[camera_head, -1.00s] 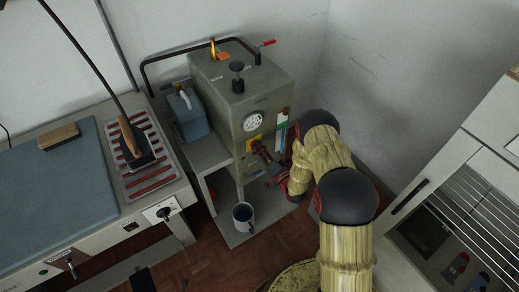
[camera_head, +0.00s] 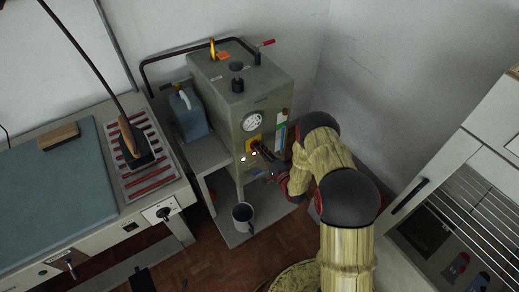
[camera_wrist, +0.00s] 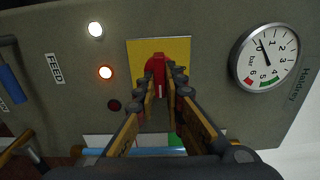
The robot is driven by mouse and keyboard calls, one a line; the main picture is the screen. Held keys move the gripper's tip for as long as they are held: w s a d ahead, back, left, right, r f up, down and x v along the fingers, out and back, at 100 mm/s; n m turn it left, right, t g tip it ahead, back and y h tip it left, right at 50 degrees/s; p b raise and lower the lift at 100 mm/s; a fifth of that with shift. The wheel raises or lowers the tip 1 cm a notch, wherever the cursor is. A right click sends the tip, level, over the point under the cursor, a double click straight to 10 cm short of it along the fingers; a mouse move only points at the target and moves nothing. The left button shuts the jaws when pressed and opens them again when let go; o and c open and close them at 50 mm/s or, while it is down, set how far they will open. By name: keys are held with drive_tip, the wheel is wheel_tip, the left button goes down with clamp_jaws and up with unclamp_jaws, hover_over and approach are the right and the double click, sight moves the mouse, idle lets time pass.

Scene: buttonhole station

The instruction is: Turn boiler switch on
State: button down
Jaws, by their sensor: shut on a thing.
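The boiler (camera_head: 270,105) is a grey-green box on a stand against the wall. Its switch is a red knob (camera_wrist: 156,66) on a yellow plate (camera_wrist: 176,50) on the front panel; the plate also shows in the head view (camera_head: 252,144). My gripper (camera_wrist: 166,78) is shut on the red knob, with a finger on each side; in the head view my gripper (camera_head: 259,148) is at the panel and hides the knob. Beside the plate, a white lamp (camera_wrist: 95,29) and an orange lamp (camera_wrist: 106,72) are lit, and a dark red lamp (camera_wrist: 114,105) is unlit.
A pressure gauge (camera_wrist: 264,57) sits on the panel beside the plate, its needle near zero. A blue-grey canister (camera_head: 188,115) stands left of the boiler, and a mug (camera_head: 243,215) stands on the lower shelf. An ironing table (camera_head: 60,195) is at left, a white cabinet (camera_head: 440,165) at right.

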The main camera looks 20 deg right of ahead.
drive_tip(key=shift+d, duration=0.1)
drive_tip(key=c, duration=1.9)
unclamp_jaws()
drive_tip(key=v, duration=1.2)
